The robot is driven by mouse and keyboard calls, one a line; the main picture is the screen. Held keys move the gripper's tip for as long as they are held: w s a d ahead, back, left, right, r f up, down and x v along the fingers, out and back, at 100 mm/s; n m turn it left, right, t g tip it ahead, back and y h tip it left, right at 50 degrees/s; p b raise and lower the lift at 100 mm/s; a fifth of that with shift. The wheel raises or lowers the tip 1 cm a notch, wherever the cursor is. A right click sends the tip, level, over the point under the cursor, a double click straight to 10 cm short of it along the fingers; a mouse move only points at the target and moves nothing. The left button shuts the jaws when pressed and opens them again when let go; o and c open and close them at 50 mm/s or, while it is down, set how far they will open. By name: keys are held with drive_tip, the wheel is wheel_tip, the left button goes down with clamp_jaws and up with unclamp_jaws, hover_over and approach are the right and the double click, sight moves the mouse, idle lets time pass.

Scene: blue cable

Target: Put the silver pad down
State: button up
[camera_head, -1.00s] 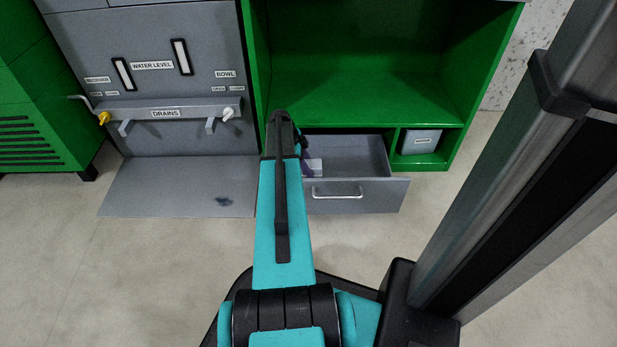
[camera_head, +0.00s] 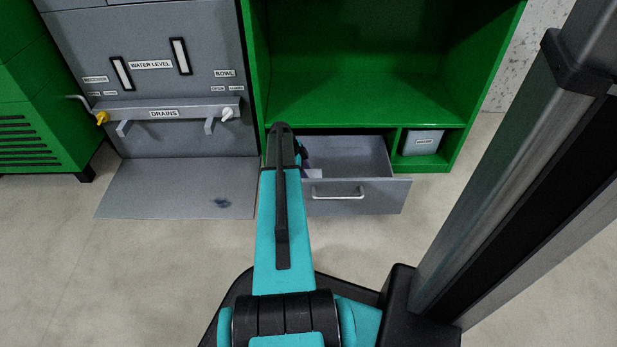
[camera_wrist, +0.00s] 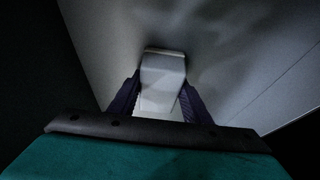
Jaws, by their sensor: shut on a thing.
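The silver pad (camera_wrist: 162,70) is a pale, block-like piece between the two dark purple fingers of my gripper (camera_wrist: 160,87) in the wrist view. My gripper is shut on it. A plain grey surface lies behind the pad, with shadows close around it; I cannot tell whether the pad touches it. In the head view my arm reaches to the left part of the open grey drawer (camera_head: 347,157) and hides most of the gripper. A small pale patch (camera_head: 314,173) shows inside the drawer, just right of the arm; it may be the pad.
The drawer front with its handle (camera_head: 338,191) faces me. A green cabinet shelf (camera_head: 360,100) is above it, and a small grey bin (camera_head: 422,142) sits to the right. On the left are a grey drains panel (camera_head: 165,113) and a flat grey plate (camera_head: 175,187) with a dark stain.

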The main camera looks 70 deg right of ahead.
drive_tip(key=shift+f, duration=0.4)
drive_tip(key=o, duration=0.9)
drive_tip(key=shift+o, duration=0.5)
drive_tip(key=shift+f, duration=0.1)
drive_tip(key=shift+a+r, duration=0.1)
drive_tip(key=shift+r, duration=0.4)
drive_tip(key=p+v, duration=0.5)
drive_tip(key=v, duration=0.7)
drive_tip(key=shift+p, duration=0.4)
